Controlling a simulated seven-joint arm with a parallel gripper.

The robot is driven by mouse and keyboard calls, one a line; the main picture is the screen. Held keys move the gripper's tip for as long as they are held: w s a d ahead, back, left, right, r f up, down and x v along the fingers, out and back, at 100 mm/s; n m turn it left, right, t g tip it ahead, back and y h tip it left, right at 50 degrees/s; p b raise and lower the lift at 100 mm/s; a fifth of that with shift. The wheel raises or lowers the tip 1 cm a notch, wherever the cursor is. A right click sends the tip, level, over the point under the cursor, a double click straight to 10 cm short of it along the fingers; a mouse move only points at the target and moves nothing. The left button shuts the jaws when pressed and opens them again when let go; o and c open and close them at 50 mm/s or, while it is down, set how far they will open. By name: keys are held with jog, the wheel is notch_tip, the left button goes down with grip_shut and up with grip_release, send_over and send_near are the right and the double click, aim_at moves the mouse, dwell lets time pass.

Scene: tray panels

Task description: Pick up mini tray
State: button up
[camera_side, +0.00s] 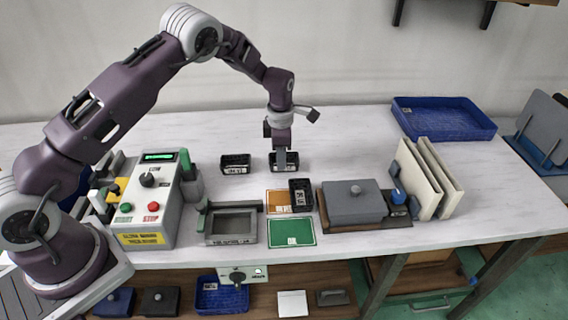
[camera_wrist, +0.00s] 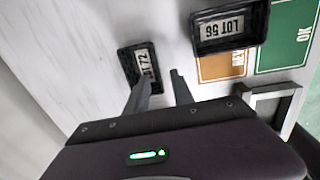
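A small black mini tray (camera_side: 273,165) with a light label stands on the white table under my gripper (camera_side: 284,160). It also shows in the wrist view (camera_wrist: 125,60), labelled LOT 72. My gripper points down with its two fingers (camera_wrist: 161,76) apart. In the wrist view one finger overlaps the tray and the other appears just outside its right wall. I cannot tell whether they touch it. A second tray (camera_side: 235,163) stands to the left. A third (camera_side: 300,195), labelled LOT 56 in the wrist view (camera_wrist: 230,43), stands turned at the orange card's edge.
An orange card (camera_side: 276,199) and a green OK card (camera_side: 292,233) lie in front. A grey frame fixture (camera_side: 230,225), a control box (camera_side: 150,205) and a lidded grey box (camera_side: 354,202) stand nearby. A blue tray (camera_side: 443,118) is at the back right. The table behind my gripper is clear.

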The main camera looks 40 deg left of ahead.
aim_at(293, 162)
jog(key=f, duration=0.3)
jog(key=shift+w+a+f, duration=0.15)
jog(key=shift+a+f, duration=0.1)
jog(key=shift+f, duration=0.1)
grip_shut()
dwell(1.0)
